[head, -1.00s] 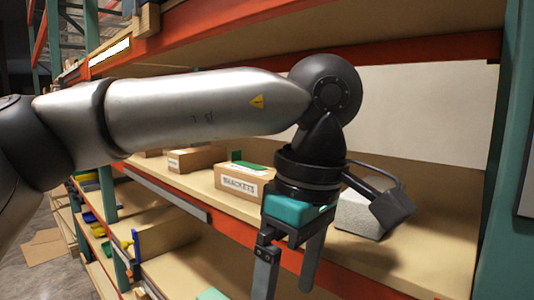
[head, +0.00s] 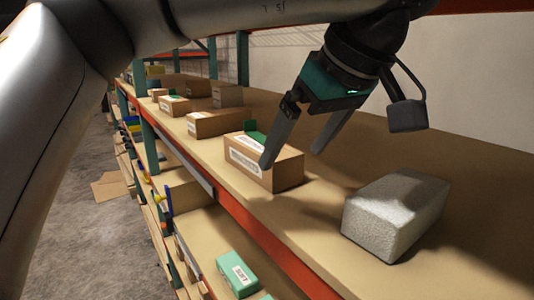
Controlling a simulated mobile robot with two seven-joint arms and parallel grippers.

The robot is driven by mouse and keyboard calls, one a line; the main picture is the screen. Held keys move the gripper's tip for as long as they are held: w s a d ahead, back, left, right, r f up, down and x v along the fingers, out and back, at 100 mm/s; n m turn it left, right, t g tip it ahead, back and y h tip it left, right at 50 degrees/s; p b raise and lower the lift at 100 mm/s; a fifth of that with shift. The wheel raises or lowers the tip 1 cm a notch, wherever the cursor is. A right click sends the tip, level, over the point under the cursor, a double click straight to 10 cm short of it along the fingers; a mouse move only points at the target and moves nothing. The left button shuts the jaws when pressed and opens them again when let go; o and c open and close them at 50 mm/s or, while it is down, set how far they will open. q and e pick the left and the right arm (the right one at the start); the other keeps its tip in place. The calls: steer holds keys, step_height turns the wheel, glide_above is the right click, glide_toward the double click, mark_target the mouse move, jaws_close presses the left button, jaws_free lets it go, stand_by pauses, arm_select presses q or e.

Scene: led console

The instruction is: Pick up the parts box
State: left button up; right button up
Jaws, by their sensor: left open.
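A brown cardboard box (head: 286,176) with a white label and a green piece on top sits on the upper shelf; I take it to be the parts box. My left gripper (head: 291,159) comes in from above, pointing down and to the left. It is open, with nothing between its fingers. One fingertip overlaps the box's labelled front in the picture, and the other appears just off its right rear side. I cannot tell whether either finger touches it. My right gripper is not in view.
A grey, rough-textured block (head: 393,213) sits to the right on the same shelf. Several other cardboard boxes (head: 215,124) stand farther left. A green box (head: 237,275) lies on the shelf below. The orange shelf edge (head: 250,223) runs in front.

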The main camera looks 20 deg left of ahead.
mark_target(261, 141)
arm_select(q)
steer(key=a, duration=0.1)
steer(key=w+a, duration=0.1)
steer(key=a, duration=0.1)
steer(key=w+a, duration=0.1)
steer(key=shift+w+a, duration=0.25)
steer(key=shift+w+a+p, duration=0.25)
steer(key=shift+w+a, duration=0.05)
steer(key=shift+a, duration=0.3)
steer(key=shift+w+a+p, duration=0.25)
steer(key=shift+w+a, duration=0.05)
steer(key=shift+a, duration=0.3)
steer(key=shift+x, duration=1.2)
steer(key=shift+w+f, duration=0.1)
steer(key=shift+f, duration=0.2)
steer(key=c, duration=1.3)
steer(key=shift+c, duration=0.5)
steer(key=shift+r, duration=0.2)
